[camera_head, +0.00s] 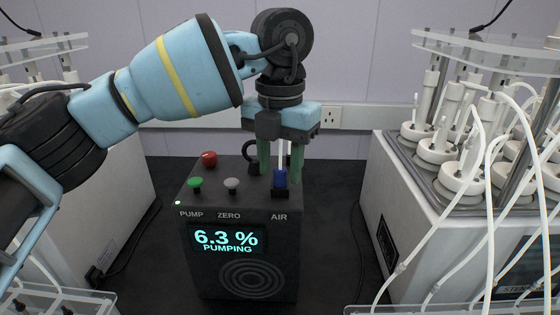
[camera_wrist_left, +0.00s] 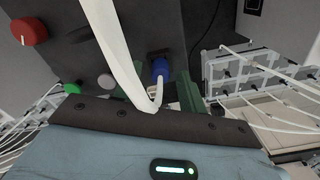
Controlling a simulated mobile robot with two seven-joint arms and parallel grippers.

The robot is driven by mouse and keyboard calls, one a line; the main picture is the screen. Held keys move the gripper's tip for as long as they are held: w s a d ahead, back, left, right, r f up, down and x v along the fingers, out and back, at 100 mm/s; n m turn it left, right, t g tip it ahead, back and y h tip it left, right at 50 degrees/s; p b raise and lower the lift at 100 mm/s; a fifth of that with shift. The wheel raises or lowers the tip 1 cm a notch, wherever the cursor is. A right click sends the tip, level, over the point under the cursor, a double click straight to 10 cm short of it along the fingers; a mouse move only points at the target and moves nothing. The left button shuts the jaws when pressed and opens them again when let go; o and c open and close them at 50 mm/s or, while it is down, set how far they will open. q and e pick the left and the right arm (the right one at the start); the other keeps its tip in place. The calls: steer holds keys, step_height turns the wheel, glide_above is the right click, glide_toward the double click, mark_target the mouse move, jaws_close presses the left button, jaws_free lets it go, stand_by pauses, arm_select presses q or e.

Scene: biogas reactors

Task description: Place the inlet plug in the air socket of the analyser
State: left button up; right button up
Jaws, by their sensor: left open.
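The black analyser (camera_head: 240,268) stands in the middle, its screen reading 6.3 % PUMPING. The blue inlet plug (camera_head: 280,179) stands upright at the black air socket (camera_head: 280,194), above the AIR label. In the left wrist view the plug (camera_wrist_left: 161,68) also shows at the socket, with a white tube (camera_wrist_left: 112,45) curving from it. How deep it sits cannot be told. My left gripper (camera_head: 281,172) points down over it, with green fingers open on either side. The fingers look apart from the plug. My right gripper is in neither view.
A red knob (camera_head: 209,159), a green button (camera_head: 195,183) and a grey button (camera_head: 232,185) are left of the socket. A reactor unit (camera_head: 425,215) with several bottles and hanging white tubes stands at the right; another unit (camera_head: 130,210) is at the left.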

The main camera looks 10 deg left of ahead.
mark_target(280, 169)
arm_select(q)
step_height(280, 169, up, 12)
steer(key=p, duration=0.1)
steer(key=shift+r, duration=0.15)
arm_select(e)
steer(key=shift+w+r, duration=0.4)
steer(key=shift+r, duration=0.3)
